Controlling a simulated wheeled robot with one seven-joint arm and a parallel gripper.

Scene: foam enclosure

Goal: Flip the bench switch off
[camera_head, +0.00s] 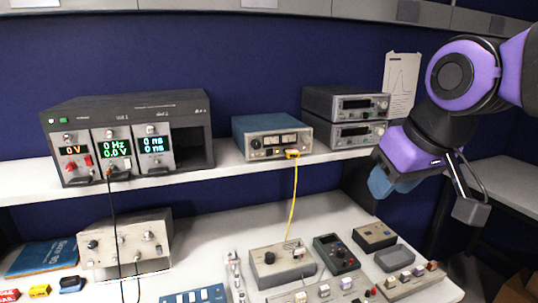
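My gripper (432,200) hangs at the right, in front of the shelf edge and above the right part of the bench. Its grey fingertip and the blue part on its left stand well apart, with nothing seen between them. Several things with switches or knobs lie on the lower bench (210,238): a blue panel with white switches (195,296) cut off by the bottom edge, a grey box with a black knob (282,264), and low strips with small coloured parts (407,281). I cannot tell which one is the bench switch or its state.
A shelf (228,158) carries a dark instrument rack (125,108) with lit displays, a blue meter (271,137) and two stacked grey units (346,118). A yellow cable (293,200) and a black cable (112,215) hang to the bench. A beige box (125,243) stands left.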

